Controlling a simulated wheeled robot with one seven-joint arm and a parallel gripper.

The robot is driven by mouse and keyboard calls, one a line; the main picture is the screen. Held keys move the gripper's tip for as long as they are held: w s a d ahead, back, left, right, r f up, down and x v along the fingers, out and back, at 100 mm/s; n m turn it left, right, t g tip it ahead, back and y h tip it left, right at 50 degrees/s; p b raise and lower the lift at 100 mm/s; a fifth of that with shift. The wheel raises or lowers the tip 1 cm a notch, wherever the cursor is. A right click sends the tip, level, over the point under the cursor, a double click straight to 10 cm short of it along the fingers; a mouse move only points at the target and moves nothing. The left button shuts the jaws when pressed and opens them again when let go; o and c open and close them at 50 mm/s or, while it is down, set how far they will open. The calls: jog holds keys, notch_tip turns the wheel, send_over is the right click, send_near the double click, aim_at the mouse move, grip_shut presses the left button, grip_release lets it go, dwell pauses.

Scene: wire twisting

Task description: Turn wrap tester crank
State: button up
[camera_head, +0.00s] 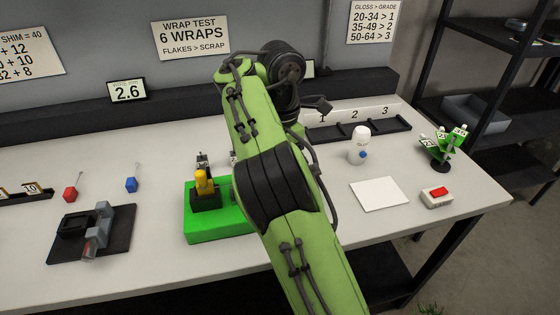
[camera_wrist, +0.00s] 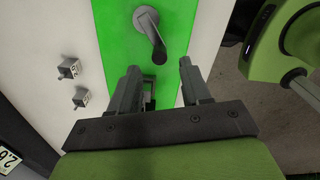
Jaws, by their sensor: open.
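The wrap tester is a bright green block (camera_head: 205,232) on the table in the head view, with a yellow part (camera_head: 203,182) on a dark holder on top. My arm covers its right side, where no crank shows. In the wrist view the green surface (camera_wrist: 118,45) carries a grey rod with a rounded end (camera_wrist: 148,22), which looks like the crank handle. My gripper (camera_wrist: 160,82) is open, its two fingers apart over the green surface and just below the rod in the picture. Nothing is held between the fingers. A small dark part shows between them.
Two small grey parts with white tags (camera_wrist: 68,68) lie left of the green block. A dark fixture (camera_head: 95,235) stands at the left, and a white sheet (camera_head: 380,193), a white bottle (camera_head: 359,148) and a red-button box (camera_head: 437,196) at the right. A numbered tray (camera_head: 358,128) is behind.

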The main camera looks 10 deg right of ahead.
notch_tip(320, 180, up, 10)
jog(key=p, duration=0.7)
jog(key=shift+f, duration=0.25)
